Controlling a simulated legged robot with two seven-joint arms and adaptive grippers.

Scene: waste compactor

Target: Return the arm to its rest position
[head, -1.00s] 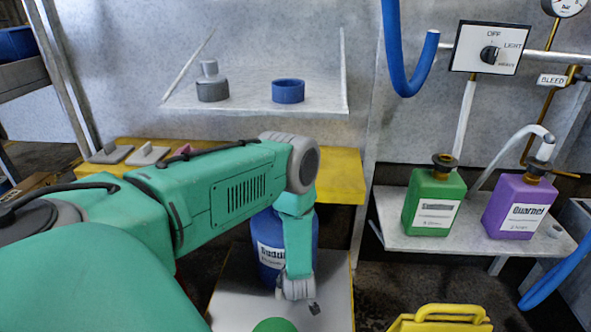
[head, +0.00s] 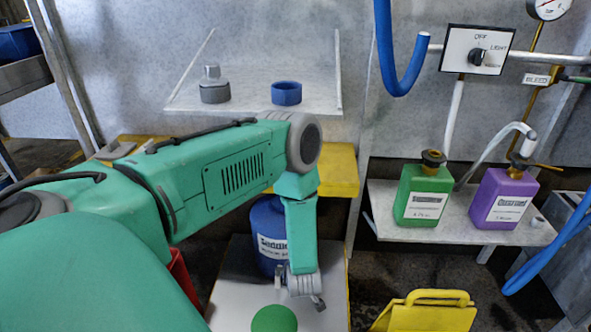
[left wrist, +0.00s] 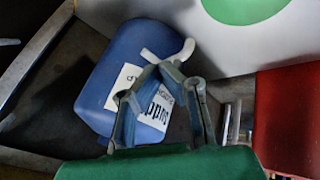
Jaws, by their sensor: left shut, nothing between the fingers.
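My left arm reaches in from the left in the head view and bends down at its far end. My left gripper (head: 300,295) is at the end of it, pointing down in front of a blue container with a white label (head: 268,240). In the left wrist view the gripper's fingers (left wrist: 168,62) are shut with nothing between them. They overlap the blue container (left wrist: 115,75) in that picture; I cannot tell whether they touch it. My right gripper is not in view.
A yellow ledge (head: 340,172) runs behind the arm. Green (head: 422,195) and purple (head: 503,199) bottles stand on the right shelf. A yellow handled object (head: 430,312) is at the lower right.

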